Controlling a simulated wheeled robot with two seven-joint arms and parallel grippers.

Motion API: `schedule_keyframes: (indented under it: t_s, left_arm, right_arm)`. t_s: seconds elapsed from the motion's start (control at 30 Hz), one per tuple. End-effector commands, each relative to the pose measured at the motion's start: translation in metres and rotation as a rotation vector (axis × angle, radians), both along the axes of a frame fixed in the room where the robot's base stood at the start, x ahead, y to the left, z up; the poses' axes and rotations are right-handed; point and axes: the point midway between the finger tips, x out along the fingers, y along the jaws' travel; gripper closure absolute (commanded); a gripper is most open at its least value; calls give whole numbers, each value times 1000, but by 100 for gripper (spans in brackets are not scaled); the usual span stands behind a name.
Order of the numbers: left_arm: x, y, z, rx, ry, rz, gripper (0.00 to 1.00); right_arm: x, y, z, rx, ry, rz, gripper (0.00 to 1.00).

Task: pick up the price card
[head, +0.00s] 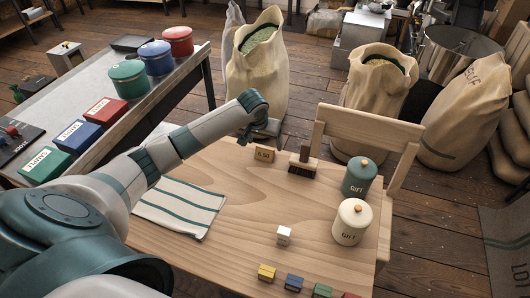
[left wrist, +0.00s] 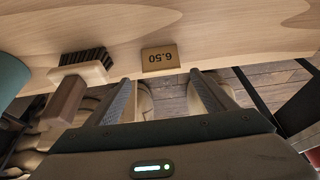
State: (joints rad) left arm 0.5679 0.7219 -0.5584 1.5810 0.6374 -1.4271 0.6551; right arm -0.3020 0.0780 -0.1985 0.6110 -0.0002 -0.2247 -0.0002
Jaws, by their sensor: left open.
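The price card (head: 264,153) is a small tan block marked 6.50. It stands on the wooden table near the far edge. In the left wrist view the card (left wrist: 160,59) shows upside down, just beyond the space between my fingertips. My left gripper (head: 262,129) is on the far side of the card in the head view, partly hidden by its own wrist. In the left wrist view its two fingers (left wrist: 161,80) are spread, with nothing between them. The card is apart from both fingers. My right gripper is in neither view.
A wooden brush (head: 302,162) stands right of the card. Green and cream canisters (head: 359,176) (head: 352,222) are farther right. A chair back (head: 368,128) rises behind the table. A striped cloth (head: 180,205) lies on the left. The table's middle is clear.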

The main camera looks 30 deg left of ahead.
Motion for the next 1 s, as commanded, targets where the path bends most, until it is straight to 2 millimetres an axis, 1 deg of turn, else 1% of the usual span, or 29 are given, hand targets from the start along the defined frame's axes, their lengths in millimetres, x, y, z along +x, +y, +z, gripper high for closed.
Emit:
schedule_keyframes:
  t_s: [0.1, 0.2, 0.53, 0.63, 0.87, 1.0]
  left_arm:
    - [4, 1, -10, 0, 0, 1, 23]
    - [6, 1, -13, 0, 0, 1, 23]
    - [6, 1, -14, 0, 0, 0, 23]
    - [6, 2, -18, -1, 1, 1, 23]
    - [8, 6, -42, 0, 3, 1, 23]
    - [14, 7, -57, -1, 1, 2, 23]
  right_arm:
    - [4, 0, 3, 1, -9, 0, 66]
    - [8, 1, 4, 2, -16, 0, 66]
    - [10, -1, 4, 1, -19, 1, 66]
    - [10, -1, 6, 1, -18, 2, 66]
    - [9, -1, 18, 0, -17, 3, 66]
    - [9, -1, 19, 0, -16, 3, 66]
